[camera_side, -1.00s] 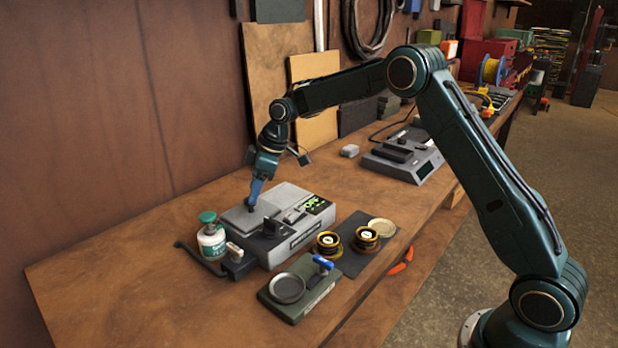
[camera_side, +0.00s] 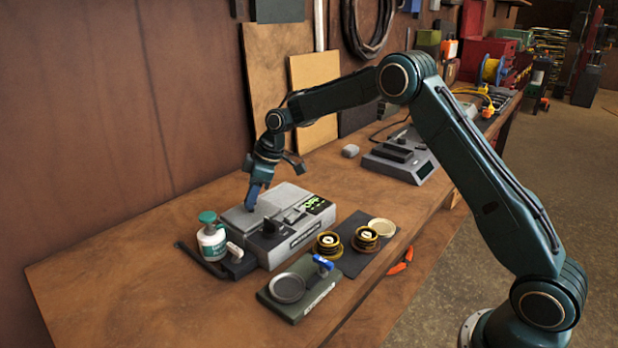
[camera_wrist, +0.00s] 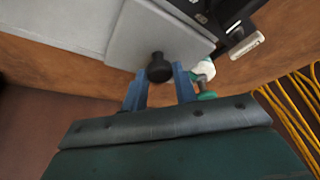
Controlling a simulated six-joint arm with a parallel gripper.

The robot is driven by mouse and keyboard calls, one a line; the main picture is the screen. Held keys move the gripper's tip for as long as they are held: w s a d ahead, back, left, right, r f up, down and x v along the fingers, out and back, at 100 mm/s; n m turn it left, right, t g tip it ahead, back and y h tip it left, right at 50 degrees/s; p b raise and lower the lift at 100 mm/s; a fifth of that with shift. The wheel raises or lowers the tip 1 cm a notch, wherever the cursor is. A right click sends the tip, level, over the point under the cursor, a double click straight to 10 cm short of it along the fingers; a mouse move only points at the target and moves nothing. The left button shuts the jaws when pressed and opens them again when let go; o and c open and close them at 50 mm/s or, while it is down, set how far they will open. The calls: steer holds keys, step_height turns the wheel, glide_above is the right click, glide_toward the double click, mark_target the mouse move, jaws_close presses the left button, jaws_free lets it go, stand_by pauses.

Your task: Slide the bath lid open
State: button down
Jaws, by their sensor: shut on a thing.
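The bath is a grey box (camera_side: 290,232) on the bench, with a black block and a green-lit panel on top. Its flat grey lid (camera_side: 238,219) lies at the box's left part in the side view. In the wrist view the lid (camera_wrist: 140,35) carries a round black knob (camera_wrist: 159,68). My gripper (camera_side: 252,204) is lowered to the lid. In the wrist view its blue fingers (camera_wrist: 160,76) stand on both sides of the knob, shut on it. In the side view the fingers hide most of the knob. I cannot tell how far the lid is open.
A white bottle with a green cap (camera_side: 211,238) stands close left of the bath, by a dark bar-shaped part (camera_side: 238,264). In front are a green stand with a round dish (camera_side: 303,288) and brass pots on a dark mat (camera_side: 350,262). Another grey device (camera_side: 403,158) stands behind.

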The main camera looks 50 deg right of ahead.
steer(key=d, duration=0.9)
steer(key=shift+d, duration=0.35)
steer(key=c, duration=1.1)
jaws_free()
steer(key=v, duration=1.3)
steer(key=shift+s+r, duration=0.1)
steer(key=shift+r, duration=0.3)
steer(key=shift+s+r, duration=0.2)
steer(key=shift+r, duration=0.05)
